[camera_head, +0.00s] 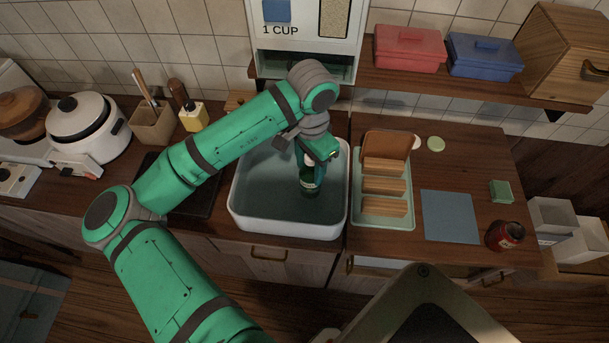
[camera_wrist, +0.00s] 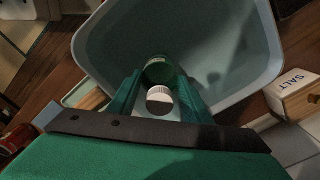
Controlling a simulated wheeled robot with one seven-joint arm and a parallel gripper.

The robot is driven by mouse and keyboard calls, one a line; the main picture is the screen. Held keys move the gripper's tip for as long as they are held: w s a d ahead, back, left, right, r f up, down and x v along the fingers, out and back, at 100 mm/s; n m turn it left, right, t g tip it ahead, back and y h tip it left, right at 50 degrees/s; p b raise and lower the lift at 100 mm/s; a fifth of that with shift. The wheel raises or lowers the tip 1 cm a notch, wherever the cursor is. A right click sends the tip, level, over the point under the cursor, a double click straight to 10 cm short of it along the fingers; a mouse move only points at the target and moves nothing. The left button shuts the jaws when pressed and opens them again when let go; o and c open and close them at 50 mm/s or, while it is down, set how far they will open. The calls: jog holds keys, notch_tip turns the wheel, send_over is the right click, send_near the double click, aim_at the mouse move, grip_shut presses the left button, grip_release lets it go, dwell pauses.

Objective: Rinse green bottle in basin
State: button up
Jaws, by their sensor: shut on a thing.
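The green bottle (camera_head: 308,183) is inside the white basin (camera_head: 286,228), toward its right side. It looks roughly upright, with a pale label band. My gripper (camera_head: 318,158) is shut on the bottle near its top and reaches down into the basin. In the wrist view the bottle's white cap (camera_wrist: 159,98) shows between the two green fingers, with the green glass (camera_wrist: 160,70) beyond it. The basin's rim (camera_wrist: 262,82) surrounds them there. The basin's inside looks grey-blue; I cannot tell whether the bottle touches its floor.
A blue cloth (camera_head: 450,216), a red can (camera_head: 505,235) and a green sponge (camera_head: 501,191) lie further right. A dispenser (camera_head: 304,45) is behind, a rice cooker (camera_head: 88,128) at left, a shelf with boxes (camera_head: 409,48) above.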

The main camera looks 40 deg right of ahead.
jog(key=shift+s+d, duration=0.25)
jog(key=shift+s, duration=0.1)
jog(key=w+a, duration=0.1)
jog(key=w, duration=0.1)
jog(key=w+a, duration=0.2)
jog(key=shift+a, duration=0.1)
dwell(0.6)
jog(key=shift+s, duration=0.15)
jog(key=shift+s+d, duration=0.8)
jog(key=shift+s, duration=0.1)
notch_tip(320, 180, up, 12)
jog(key=shift+f, duration=0.25)
dwell(0.8)
dwell(1.0)
